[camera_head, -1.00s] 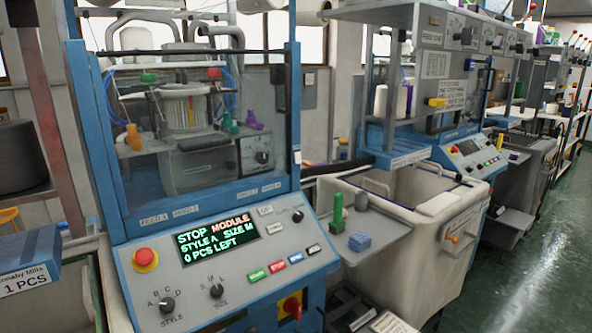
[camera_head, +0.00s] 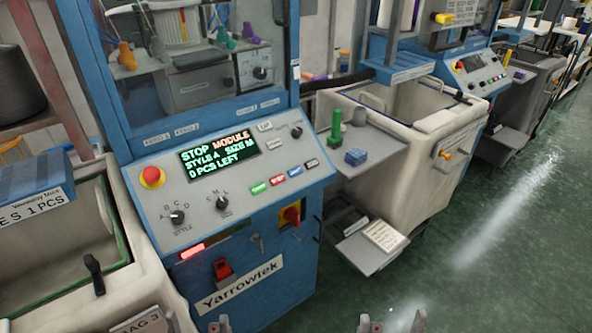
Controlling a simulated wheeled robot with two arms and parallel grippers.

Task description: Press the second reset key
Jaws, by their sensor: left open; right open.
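A second machine's panel (camera_head: 482,76) at upper right also has small keys, unreadable here. My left gripper (camera_head: 220,325) and my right gripper (camera_head: 390,322) show only their tips at the bottom edge, both open, empty and well apart from the keys.
A red emergency button (camera_head: 151,176) and dark knobs (camera_head: 177,217) share the near panel. A red-and-yellow switch (camera_head: 291,215) is below. A cream bin (camera_head: 440,140) and side shelf (camera_head: 372,150) stand between machines. The green floor (camera_head: 500,240) at right is clear.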

